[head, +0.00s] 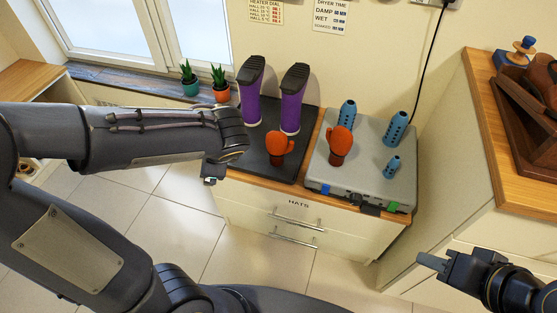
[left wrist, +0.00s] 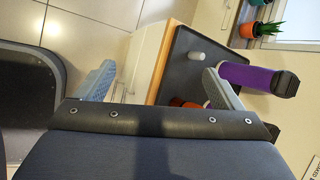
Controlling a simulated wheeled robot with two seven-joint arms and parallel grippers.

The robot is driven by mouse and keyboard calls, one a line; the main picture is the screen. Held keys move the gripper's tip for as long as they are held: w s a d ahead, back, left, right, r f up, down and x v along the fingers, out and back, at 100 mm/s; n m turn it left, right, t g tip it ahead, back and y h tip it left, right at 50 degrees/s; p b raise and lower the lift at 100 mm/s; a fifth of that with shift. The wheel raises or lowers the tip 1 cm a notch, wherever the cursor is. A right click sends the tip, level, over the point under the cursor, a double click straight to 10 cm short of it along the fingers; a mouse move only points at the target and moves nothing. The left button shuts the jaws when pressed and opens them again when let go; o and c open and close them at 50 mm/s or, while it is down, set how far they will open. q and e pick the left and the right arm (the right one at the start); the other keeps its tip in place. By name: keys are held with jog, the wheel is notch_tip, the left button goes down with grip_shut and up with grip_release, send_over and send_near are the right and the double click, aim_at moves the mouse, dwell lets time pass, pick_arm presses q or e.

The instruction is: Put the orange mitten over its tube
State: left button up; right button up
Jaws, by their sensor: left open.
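An orange mitten with a dark cuff (head: 280,147) stands on the dark mat (head: 262,166). A second orange mitten (head: 340,143) stands at the grey dryer box (head: 362,180); I cannot tell whether a tube is inside it. Bare blue tubes with holes stand on the box: one behind that mitten (head: 347,114), one at the back right (head: 396,128) and a short one in front (head: 392,166). My right gripper (head: 434,262) is at the lower right, away from the mittens.
Two purple boots (head: 250,100) (head: 291,108) stand at the back of the mat. Two potted plants (head: 190,82) (head: 220,86) stand on the sill. A wooden counter (head: 490,130) with a wooden rack rises on the right. A pale rounded peg (left wrist: 197,56) shows on the mat.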

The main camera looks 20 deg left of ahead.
pick_arm(q)
jog(key=w+d+f+m+t+y+b, duration=0.2)
jog(key=w+d+f+m+t+b, duration=0.3)
jog(key=w+f+m, duration=0.4)
jog(key=m+t+b, duration=0.3)
jog(key=m+b, duration=0.3)
send_near(282, 151)
jog(key=shift+h, duration=0.4)
jog(key=x, duration=0.2)
jog(key=a+x, duration=0.1)
jog(key=x, duration=0.1)
jog(key=shift+w, duration=0.3)
jog(key=b+x, duration=0.2)
jog(key=x, duration=0.4)
jog(key=shift+w+a+f, duration=0.1)
jog(key=shift+w+f, duration=0.05)
jog(key=shift+w, duration=0.1)
jog(key=shift+w+a, duration=0.15)
jog(key=shift+w, duration=0.15)
pick_arm(e)
notch_tip(282, 151, down, 17)
pick_arm(q)
jog(key=c, duration=1)
